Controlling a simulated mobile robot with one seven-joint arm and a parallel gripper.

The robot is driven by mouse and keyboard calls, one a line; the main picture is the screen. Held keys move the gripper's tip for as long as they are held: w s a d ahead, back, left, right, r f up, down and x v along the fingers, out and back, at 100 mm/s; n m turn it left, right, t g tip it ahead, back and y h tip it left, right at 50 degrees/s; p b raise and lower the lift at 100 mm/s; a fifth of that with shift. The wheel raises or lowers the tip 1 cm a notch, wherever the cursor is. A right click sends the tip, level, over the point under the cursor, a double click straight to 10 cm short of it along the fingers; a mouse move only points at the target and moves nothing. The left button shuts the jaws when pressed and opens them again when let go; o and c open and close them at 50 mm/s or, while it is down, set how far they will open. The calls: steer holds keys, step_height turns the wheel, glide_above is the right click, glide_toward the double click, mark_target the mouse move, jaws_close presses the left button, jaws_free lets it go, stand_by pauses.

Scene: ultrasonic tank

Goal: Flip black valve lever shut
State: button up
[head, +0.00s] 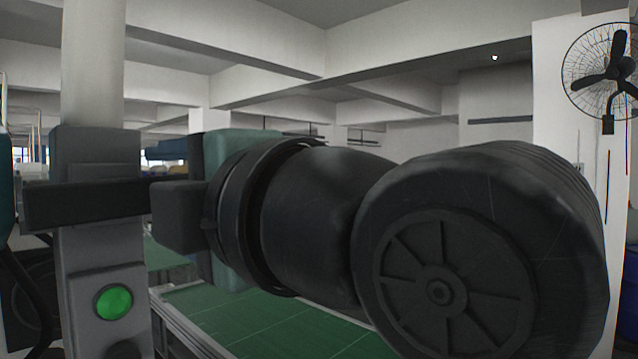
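I cannot make out the black valve lever in the head view. A black horizontal bar (85,203) crosses a grey column at the left; I cannot tell whether it is a lever or a bracket. A large black rounded body (310,215) with a ribbed, spoked round end (440,290) fills the middle and right foreground. I cannot tell whether it belongs to a machine or to my arm. It hides much of what lies behind it. No gripper fingers show.
The grey column (85,255) carries a lit green button (113,302). A teal housing (232,275) stands behind the black body. A green surface (270,325) with a pale metal edge lies below. A black wall fan (608,72) hangs on a white pillar at upper right.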

steer(key=shift+w+a, duration=0.1)
steer(key=shift+a, duration=0.05)
steer(key=shift+d, duration=0.3)
steer(key=shift+c, duration=0.2)
steer(key=shift+a, duration=0.1)
jaws_close()
steer(key=shift+f+m+b, duration=0.2)
steer(key=shift+m+b, duration=0.2)
steer(key=shift+b, duration=0.3)
steer(key=shift+r, duration=0.1)
